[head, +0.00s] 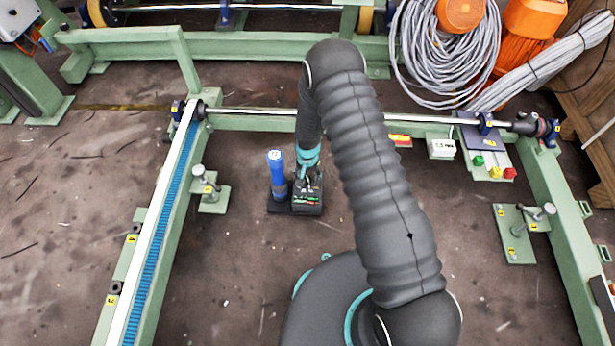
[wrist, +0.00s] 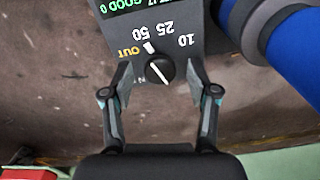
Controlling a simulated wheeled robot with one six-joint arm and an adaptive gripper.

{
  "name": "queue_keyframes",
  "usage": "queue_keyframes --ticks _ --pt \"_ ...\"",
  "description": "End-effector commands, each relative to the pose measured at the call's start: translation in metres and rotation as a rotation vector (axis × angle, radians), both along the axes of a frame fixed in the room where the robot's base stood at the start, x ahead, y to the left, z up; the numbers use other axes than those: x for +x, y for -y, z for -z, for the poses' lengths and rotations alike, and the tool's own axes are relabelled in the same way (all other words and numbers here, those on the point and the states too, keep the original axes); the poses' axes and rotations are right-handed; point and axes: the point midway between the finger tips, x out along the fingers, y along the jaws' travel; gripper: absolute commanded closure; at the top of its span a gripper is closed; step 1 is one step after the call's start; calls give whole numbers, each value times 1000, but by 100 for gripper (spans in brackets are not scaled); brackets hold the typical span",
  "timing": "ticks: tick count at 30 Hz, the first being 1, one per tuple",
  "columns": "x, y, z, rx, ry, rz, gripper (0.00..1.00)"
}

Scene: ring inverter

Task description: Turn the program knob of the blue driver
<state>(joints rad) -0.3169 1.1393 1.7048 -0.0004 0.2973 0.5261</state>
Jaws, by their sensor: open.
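The program knob (wrist: 160,69) is a small round black knob with a white pointer line, on a dark panel (wrist: 187,14) marked OUT, 50, 25 and 10, upside down in the wrist view. A green-lit display (wrist: 122,6) shows at the panel's top edge. The blue driver (wrist: 298,55) lies at the upper right of the wrist view; in the head view the blue driver (head: 276,168) stands upright beside the dark box (head: 307,200). My gripper (wrist: 160,82) is open, one finger on each side of the knob. Whether the fingers touch it I cannot tell.
Green frame rails with a blue belt (head: 162,235) run along the left. A steel shaft (head: 330,116) crosses behind the box. Clamp posts (head: 208,190) stand at left and right (head: 520,230). Cable coils (head: 440,50) lie at the back right. The floor left of the frame is mostly clear.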

Motion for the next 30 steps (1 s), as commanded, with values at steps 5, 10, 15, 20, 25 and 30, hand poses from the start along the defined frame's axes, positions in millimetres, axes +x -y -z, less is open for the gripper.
queue_keyframes --ticks 5,10,15,20,25,30 --pt "0 0 0 0 0 0 41" --pt "0 0 0 0 0 0 81" --pt "0 0 0 0 0 0 100" --pt "0 0 1 0 0 -14 100" --pt "0 0 2 0 0 -76 100" --pt "0 0 2 0 1 -187 100"
